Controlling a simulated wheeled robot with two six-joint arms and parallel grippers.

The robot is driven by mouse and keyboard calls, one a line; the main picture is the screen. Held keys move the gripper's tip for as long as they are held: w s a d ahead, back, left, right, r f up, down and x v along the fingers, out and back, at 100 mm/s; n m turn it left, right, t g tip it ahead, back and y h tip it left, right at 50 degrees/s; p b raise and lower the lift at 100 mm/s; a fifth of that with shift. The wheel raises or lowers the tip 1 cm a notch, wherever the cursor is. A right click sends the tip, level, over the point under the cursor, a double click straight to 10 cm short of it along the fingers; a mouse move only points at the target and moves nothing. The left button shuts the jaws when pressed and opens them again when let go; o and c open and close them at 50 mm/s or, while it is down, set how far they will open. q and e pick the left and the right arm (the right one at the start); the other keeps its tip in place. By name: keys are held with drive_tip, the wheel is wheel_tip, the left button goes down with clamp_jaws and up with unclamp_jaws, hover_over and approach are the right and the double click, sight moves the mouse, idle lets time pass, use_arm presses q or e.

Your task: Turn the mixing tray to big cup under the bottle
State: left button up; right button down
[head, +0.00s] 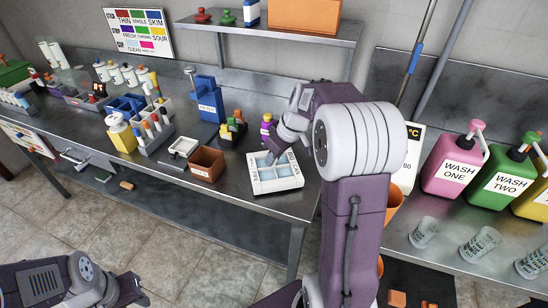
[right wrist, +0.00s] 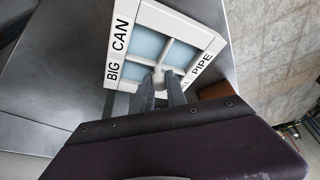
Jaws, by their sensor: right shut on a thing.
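The white mixing tray (head: 285,184) lies near the front edge of the steel bench, with pale blue panes divided by white bars. In the right wrist view the tray (right wrist: 207,38) has one side lettered BIG CAN and another ending in PIPE; I read no "big cup". My right gripper (head: 268,160) is over the tray. In the right wrist view its fingers (right wrist: 166,82) are shut on a pale knob at the tray's middle. A small purple bottle with an orange cap (head: 267,127) stands behind the tray. My left gripper (head: 136,290) is low at left, away from the bench; its jaws are unclear.
A brown box (head: 207,164) stands just left of the tray. A blue container (head: 208,100) and coloured small bottles (head: 234,126) stand behind. Pink (head: 455,165) and green (head: 505,178) wash jugs and clear cups (head: 424,232) stand on the right bench.

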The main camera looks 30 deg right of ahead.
drive_tip(key=shift+n+y, duration=0.3)
drive_tip(key=shift+n, duration=0.5)
drive_tip(key=shift+g, duration=0.3)
drive_tip(key=c, duration=1.3)
unclamp_jaws()
drive_tip(key=shift+c, duration=0.2)
drive_tip(key=p+v, duration=0.1)
drive_tip(key=v, duration=0.8)
drive_tip(key=shift+p, duration=0.3)
